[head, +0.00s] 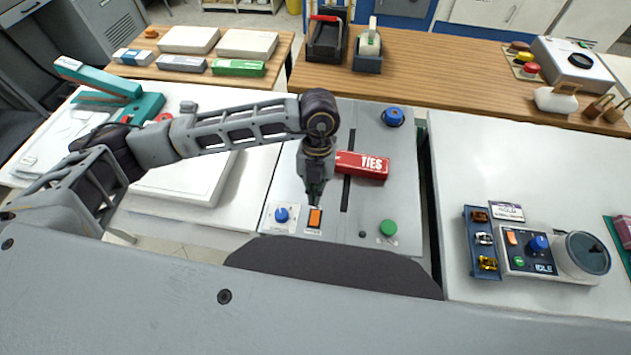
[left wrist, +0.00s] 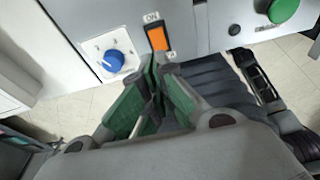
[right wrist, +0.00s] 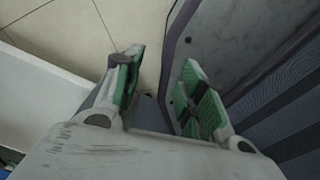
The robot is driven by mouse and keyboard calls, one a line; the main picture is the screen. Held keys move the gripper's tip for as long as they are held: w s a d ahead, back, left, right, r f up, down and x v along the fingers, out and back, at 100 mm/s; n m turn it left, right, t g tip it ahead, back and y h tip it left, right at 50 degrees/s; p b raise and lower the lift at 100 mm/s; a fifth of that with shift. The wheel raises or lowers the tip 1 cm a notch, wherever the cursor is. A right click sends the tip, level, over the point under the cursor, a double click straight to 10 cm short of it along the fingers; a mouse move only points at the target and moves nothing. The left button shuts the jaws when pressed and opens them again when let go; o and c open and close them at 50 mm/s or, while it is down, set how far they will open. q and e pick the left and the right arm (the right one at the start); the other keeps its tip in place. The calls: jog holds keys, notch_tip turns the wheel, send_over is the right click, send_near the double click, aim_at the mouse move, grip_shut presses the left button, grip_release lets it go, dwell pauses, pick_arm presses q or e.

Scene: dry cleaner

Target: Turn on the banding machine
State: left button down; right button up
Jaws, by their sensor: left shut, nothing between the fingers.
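The banding machine (head: 400,150) is a grey table-like unit with a dark slot. On its near left are an orange rocker switch (head: 315,217) and a blue dial (head: 281,215) on a white plate. In the left wrist view the orange switch (left wrist: 160,39) has an "ON" label at one end, and the blue dial (left wrist: 113,60) is beside it. My left gripper (head: 315,203) is shut and empty, its tips close to the switch; contact cannot be told. My right gripper (right wrist: 163,58) is open and empty, low beside a grey panel, and outside the head view.
A red "TIES" box (head: 362,165) lies across the slot. A green button (head: 388,228) and a blue knob (head: 393,117) are also on the machine. A white table (head: 500,150) at right carries a small control device (head: 530,250). A stapler (head: 110,90) stands at left.

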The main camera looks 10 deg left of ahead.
pick_arm(q)
send_over(315, 214)
jog(key=x, duration=0.4)
jog(key=w+x, duration=0.1)
jog(key=x, duration=0.1)
jog(key=shift+s+f+p, duration=0.1)
jog(key=shift+f+p, duration=0.25)
jog(key=shift+p, duration=0.05)
jog(key=shift+w+f, duration=0.2)
jog(key=shift+f, duration=0.8)
pick_arm(e)
jog(key=shift+s+a+r, duration=0.15)
jog(key=shift+a+r, duration=0.15)
jog(key=shift+a, duration=0.3)
jog(key=shift+s+a+r, duration=0.1)
jog(key=shift+a+r, duration=0.15)
jog(key=shift+a, duration=0.3)
jog(key=shift+d, duration=0.1)
